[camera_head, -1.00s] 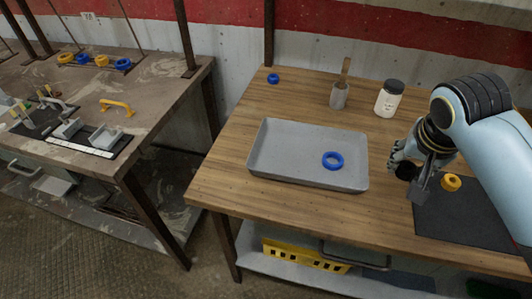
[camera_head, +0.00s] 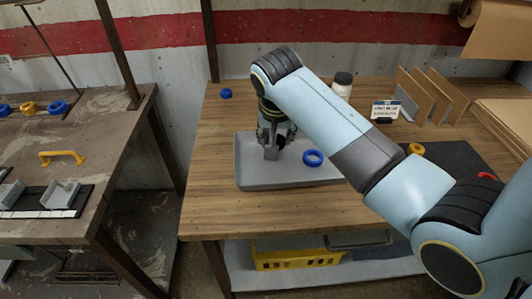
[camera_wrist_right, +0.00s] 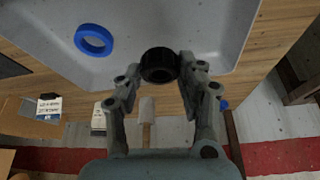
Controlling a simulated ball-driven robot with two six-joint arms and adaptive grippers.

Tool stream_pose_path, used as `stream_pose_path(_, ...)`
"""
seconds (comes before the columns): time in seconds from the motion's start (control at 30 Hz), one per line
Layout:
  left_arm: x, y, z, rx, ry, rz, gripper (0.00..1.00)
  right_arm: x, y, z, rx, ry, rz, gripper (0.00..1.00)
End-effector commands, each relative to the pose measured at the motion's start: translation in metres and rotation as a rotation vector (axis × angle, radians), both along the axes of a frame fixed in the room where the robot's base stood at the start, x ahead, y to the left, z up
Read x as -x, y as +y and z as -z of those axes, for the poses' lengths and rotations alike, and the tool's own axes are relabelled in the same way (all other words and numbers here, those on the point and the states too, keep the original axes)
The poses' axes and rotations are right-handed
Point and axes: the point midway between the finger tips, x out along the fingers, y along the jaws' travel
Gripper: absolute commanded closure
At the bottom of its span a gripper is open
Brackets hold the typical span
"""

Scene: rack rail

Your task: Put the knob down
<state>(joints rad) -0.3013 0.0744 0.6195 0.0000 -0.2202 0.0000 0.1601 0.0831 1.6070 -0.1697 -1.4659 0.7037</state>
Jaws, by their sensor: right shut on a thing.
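My right gripper (camera_head: 272,148) is over the left part of the grey tray (camera_head: 300,179) on the wooden table. In the right wrist view, my right gripper (camera_wrist_right: 160,70) is shut on a round black knob (camera_wrist_right: 159,65), held between its fingertips. The tray floor (camera_wrist_right: 190,25) lies behind the knob there. I cannot tell exactly how high the knob is above the tray. In the head view the knob is mostly hidden among the fingers. My left gripper is not in view.
A blue ring (camera_head: 313,164) lies in the tray, right of the gripper. A dark mat (camera_head: 452,158) with a yellow ring (camera_head: 416,149) is further right. A jar (camera_head: 342,86), a small sign (camera_head: 385,111) and upright boards (camera_head: 430,95) stand behind. Another blue ring (camera_head: 225,93) lies back left.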

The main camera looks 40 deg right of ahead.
Motion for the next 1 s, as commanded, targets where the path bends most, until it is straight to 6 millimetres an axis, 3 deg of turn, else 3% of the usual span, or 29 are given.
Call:
stream_pose_path(0.2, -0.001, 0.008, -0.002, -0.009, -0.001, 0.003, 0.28, -0.013, 0.023, 0.015, 0.001, -0.001, -0.001, 0.94)
stream_pose_path(0.5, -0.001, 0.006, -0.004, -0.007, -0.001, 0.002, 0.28, -0.012, 0.024, 0.053, 0.002, 0.002, -0.001, 0.94)
stream_pose_path(0.9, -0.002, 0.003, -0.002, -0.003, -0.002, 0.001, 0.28, -0.012, 0.023, 0.060, 0.001, -0.001, -0.001, 0.94)
stream_pose_path(0.93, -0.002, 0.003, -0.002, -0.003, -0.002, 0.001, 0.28, -0.012, 0.024, 0.059, 0.001, 0.000, 0.000, 0.59)
stream_pose_path(1.0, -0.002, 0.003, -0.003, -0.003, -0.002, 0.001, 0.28, -0.012, 0.023, 0.059, 0.001, 0.000, 0.000, 0.49)
